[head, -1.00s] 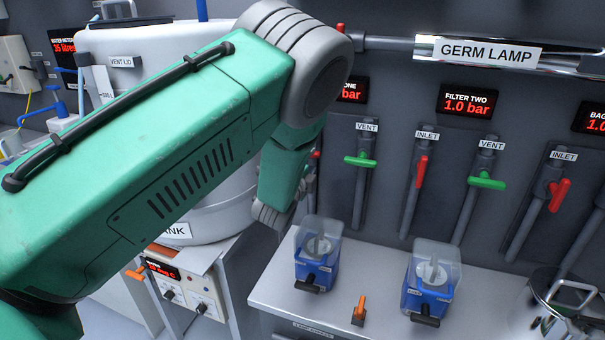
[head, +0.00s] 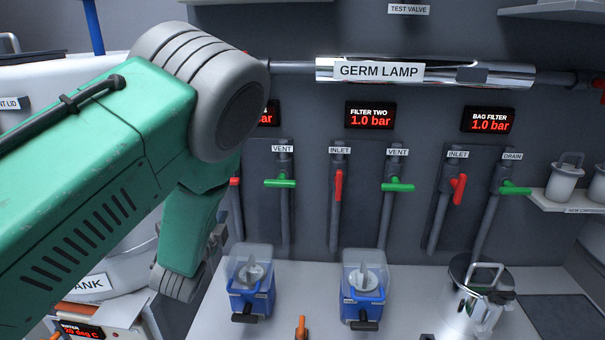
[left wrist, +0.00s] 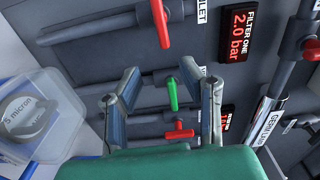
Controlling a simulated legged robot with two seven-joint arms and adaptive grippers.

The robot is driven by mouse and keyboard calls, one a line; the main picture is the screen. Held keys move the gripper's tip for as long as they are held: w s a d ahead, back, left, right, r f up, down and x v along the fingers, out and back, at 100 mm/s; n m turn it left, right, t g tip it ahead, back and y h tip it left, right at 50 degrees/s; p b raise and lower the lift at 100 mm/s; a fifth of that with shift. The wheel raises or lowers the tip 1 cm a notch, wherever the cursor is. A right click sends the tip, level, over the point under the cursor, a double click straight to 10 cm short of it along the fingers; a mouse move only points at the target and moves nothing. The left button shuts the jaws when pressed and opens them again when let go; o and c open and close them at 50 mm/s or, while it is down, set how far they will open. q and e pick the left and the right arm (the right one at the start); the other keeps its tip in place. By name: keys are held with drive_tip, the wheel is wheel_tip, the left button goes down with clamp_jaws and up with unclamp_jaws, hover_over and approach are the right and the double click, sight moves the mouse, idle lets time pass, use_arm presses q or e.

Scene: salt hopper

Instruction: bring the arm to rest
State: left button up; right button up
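My left gripper (left wrist: 168,82) shows in the left wrist view with its two fingers spread and nothing between them. Behind the gap is a green valve handle (left wrist: 172,94), with a red handle (left wrist: 179,131) below it; I cannot tell how far off they are. In the head view my green left arm comes in from the left and bends down at a grey joint. Its hand end is mostly hidden behind the forearm, in front of the valve wall near the tank. My right gripper is in neither view.
Two blue clear-lidded housings (head: 249,301) (head: 362,304) and a steel pot (head: 475,305) stand on the bench (head: 410,290). Wall valves include a red inlet handle (head: 338,186) and green vent handle (head: 397,187). The germ lamp (head: 425,73) runs above. A tank (head: 120,250) is behind my arm.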

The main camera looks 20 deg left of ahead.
use_arm(q)
drive_tip(key=s+f+n+g, duration=0.85)
drive_tip(key=s+f, duration=0.65)
drive_tip(key=f, duration=0.5)
drive_tip(key=s+d+f+n+g+h, duration=0.1)
drive_tip(key=s+d+f+n+g, duration=0.15)
drive_tip(key=s, duration=0.65)
drive_tip(key=s+d+f+n+g+h, duration=0.2)
drive_tip(key=s+d+f+g, duration=0.15)
drive_tip(key=s, duration=0.45)
drive_tip(key=s+d+f+n+g+h, duration=0.1)
drive_tip(key=s+d+f+n+g, duration=0.2)
drive_tip(key=s, duration=0.6)
drive_tip(key=w+f+m+b, duration=0.1)
drive_tip(key=w+f+b, duration=0.2)
drive_tip(key=f+b, duration=0.4)
drive_tip(key=shift+w+d+m+b, duration=0.15)
drive_tip(key=shift+d+m+b, duration=0.15)
drive_tip(key=shift+b, duration=0.6)
drive_tip(key=shift+t, duration=0.25)
drive_tip(key=shift+w, duration=0.1)
